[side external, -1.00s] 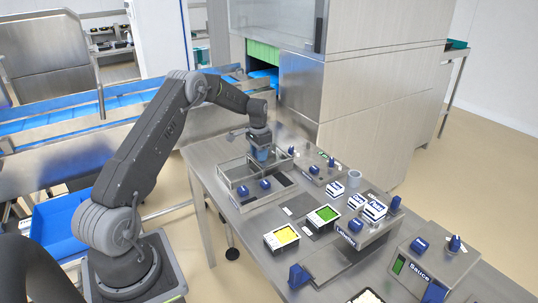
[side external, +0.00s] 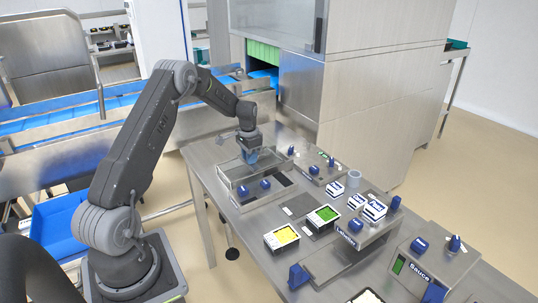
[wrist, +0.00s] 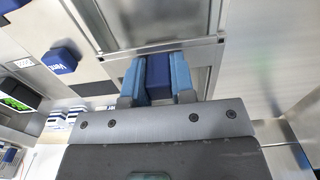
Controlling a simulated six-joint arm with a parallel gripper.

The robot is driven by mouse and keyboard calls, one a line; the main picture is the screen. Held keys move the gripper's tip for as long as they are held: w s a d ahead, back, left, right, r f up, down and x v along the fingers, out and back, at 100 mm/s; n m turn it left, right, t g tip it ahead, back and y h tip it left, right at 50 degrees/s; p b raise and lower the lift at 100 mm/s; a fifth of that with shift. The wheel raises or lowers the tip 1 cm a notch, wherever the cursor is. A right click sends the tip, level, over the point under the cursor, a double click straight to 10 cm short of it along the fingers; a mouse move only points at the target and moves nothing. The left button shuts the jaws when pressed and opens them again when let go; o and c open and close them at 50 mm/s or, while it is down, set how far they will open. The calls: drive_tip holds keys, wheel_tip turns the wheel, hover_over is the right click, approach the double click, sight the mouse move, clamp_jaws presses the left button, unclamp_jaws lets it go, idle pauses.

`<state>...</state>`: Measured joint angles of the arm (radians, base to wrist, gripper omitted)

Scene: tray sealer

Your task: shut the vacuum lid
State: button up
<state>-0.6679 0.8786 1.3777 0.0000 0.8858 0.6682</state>
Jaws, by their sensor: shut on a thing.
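The vacuum lid (side external: 236,180) is a clear box-like cover with a metal frame, on the sealer at the table's far left end. In the wrist view, its metal frame (wrist: 165,46) crosses in front of my gripper. My gripper (side external: 250,156) is above the lid in the side view. In the wrist view, my gripper's light-blue fingers (wrist: 157,72) are shut on a dark blue handle (wrist: 158,78) at the frame. The side view is too small to show the handle clearly or the exact lid angle.
A blue button marked Vent (wrist: 61,57) is beside the lid, and blue knobs (side external: 265,184) sit at its front. Yellow (side external: 281,238) and green (side external: 324,216) trays lie nearer on the table. A tall steel cabinet (side external: 370,90) stands behind.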

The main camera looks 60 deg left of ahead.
drive_tip(key=shift+s, duration=4.3)
drive_tip(key=o, duration=0.8)
drive_tip(key=shift+c, duration=0.2)
wheel_tip(320, 180, up, 7)
